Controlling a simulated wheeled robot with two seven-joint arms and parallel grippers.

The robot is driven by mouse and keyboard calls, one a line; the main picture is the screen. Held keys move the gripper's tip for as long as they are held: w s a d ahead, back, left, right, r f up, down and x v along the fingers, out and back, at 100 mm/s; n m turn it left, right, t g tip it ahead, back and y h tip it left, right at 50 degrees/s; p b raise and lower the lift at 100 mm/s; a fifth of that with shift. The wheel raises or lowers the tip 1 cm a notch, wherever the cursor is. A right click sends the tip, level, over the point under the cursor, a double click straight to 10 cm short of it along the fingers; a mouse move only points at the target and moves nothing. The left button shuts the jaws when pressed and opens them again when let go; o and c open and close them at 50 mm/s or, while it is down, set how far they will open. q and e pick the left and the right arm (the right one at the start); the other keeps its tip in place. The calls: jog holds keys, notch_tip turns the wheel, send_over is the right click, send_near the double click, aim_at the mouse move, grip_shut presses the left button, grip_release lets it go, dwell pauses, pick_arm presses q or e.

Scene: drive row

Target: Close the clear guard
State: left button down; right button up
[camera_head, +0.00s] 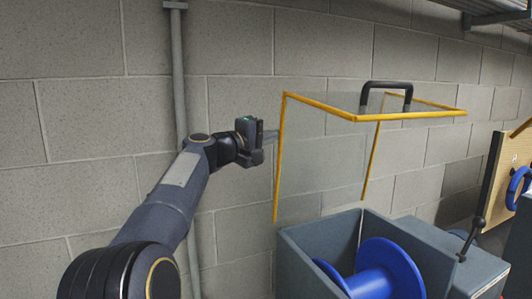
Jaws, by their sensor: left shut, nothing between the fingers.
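The clear guard (325,157) is a see-through box cover with yellow edges. It stands raised above a grey open-topped housing (320,247), with a black handle (387,86) on its top panel. The open housing shows a blue spool (385,272) inside. My left gripper (272,136) is shut and empty, just left of the guard's left yellow edge. Its fingertips reach close to that edge; I cannot tell whether they touch it. My right gripper is not in view.
A black-knobbed lever (472,238) stands on the housing's right part. A wooden board (508,180) with a blue ring is at the far right. A grey pipe (178,75) runs up the block wall behind my left arm. A metal shelf (497,14) is at top right.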

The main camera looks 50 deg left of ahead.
pick_arm(q)
jog(key=s+d+f+m+t+h+b, duration=0.1)
jog(key=s+d+f+m+b, duration=0.25)
jog(key=d+b, duration=0.7)
jog(key=m+t+h+b, duration=0.3)
jog(key=m+b, duration=0.8)
jog(key=b, duration=1.3)
send_over(323, 284)
jog(key=s, duration=0.2)
notch_tip(323, 284, down, 14)
jog(key=g, duration=0.1)
jog(key=shift+m+h, duration=0.6)
jog(key=shift+m, duration=0.25)
jog(key=f+b, duration=0.4)
jog(key=d+f+b, duration=0.1)
jog(key=f+b, duration=0.2)
jog(key=shift+f+b, duration=0.75)
jog(key=shift+b, duration=0.05)
jog(key=shift+d+f, duration=0.1)
jog(key=shift+f, duration=0.05)
